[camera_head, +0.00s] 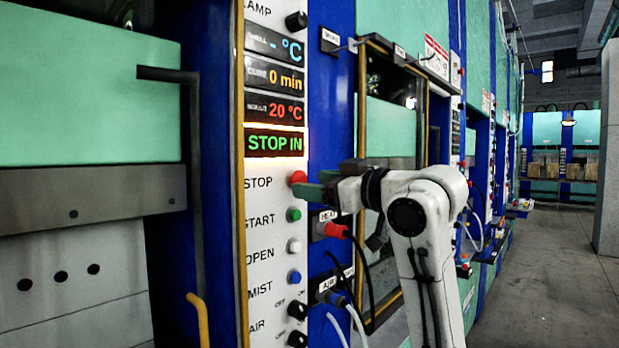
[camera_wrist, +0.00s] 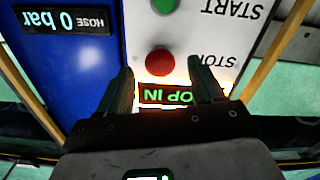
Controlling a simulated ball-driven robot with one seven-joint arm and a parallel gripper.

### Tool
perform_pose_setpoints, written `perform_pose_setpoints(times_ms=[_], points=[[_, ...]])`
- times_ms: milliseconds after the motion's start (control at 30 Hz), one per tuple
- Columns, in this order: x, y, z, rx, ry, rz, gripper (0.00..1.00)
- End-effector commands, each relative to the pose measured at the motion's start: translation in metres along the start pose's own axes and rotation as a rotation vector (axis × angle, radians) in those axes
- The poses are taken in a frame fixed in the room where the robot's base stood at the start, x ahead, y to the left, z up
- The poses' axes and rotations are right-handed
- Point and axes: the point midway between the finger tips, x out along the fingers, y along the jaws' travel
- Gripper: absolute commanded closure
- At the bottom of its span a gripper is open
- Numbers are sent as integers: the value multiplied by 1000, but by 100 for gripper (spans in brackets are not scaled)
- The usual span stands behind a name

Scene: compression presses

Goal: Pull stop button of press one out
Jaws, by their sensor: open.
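The red STOP button (camera_head: 298,178) sits on the white control panel (camera_head: 262,215) of the press, beside the label STOP. It also shows in the wrist view (camera_wrist: 160,62), where the panel appears upside down. A lit display (camera_head: 274,143) above it reads STOP IN. My gripper (camera_head: 306,190) is at the button from the right, with its green fingers close to it. In the wrist view my gripper (camera_wrist: 163,66) is open, and the button appears between the two fingertips. I cannot tell whether a finger touches it.
Below STOP are the green START button (camera_head: 294,214), the white OPEN button (camera_head: 294,246), the blue MIST button (camera_head: 294,276) and black knobs. A red connector with a cable (camera_head: 335,230) lies right of the panel. The aisle floor (camera_head: 550,290) is clear.

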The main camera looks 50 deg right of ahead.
Motion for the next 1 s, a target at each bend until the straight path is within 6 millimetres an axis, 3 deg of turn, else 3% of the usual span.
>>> perform_pose_setpoints(times_ms=[200, 533, 1000], points=[[19, 0, 0, 0, -1, 0, 33], [22, 0, 0, 0, 0, 1, 33], [22, 0, 0, 0, 0, 1, 78]])
